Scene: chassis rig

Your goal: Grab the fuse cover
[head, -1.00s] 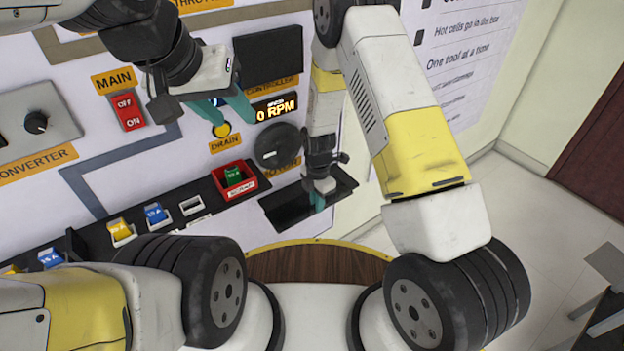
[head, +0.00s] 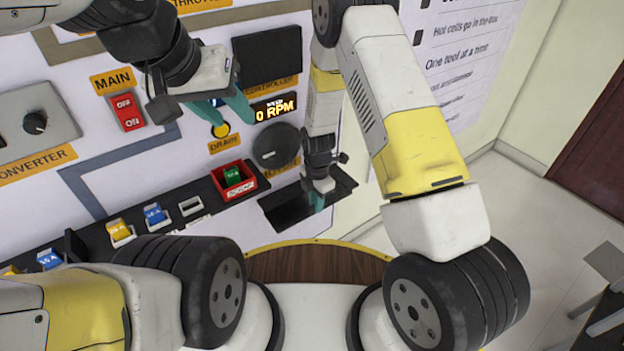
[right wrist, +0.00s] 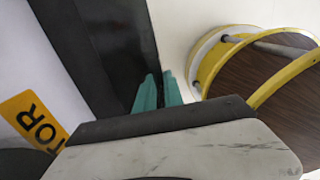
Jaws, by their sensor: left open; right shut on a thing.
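The black tray-like piece (head: 288,212), which I take to be the fuse cover, sits at the right end of the fuse row. My right gripper (head: 317,201) is at its right part, pointing down, with its teal fingers close together and shut on it. In the right wrist view the teal fingers (right wrist: 157,92) stand against the dark surface (right wrist: 95,45), and the exact contact is hidden.
Left of the dark piece is a red box (head: 234,180) with a green fuse in it. Yellow (head: 119,232) and blue (head: 155,215) fuses stand on the dark rail. A round dark knob (head: 277,146) is just above. A yellow-rimmed wooden round top (head: 315,264) lies below.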

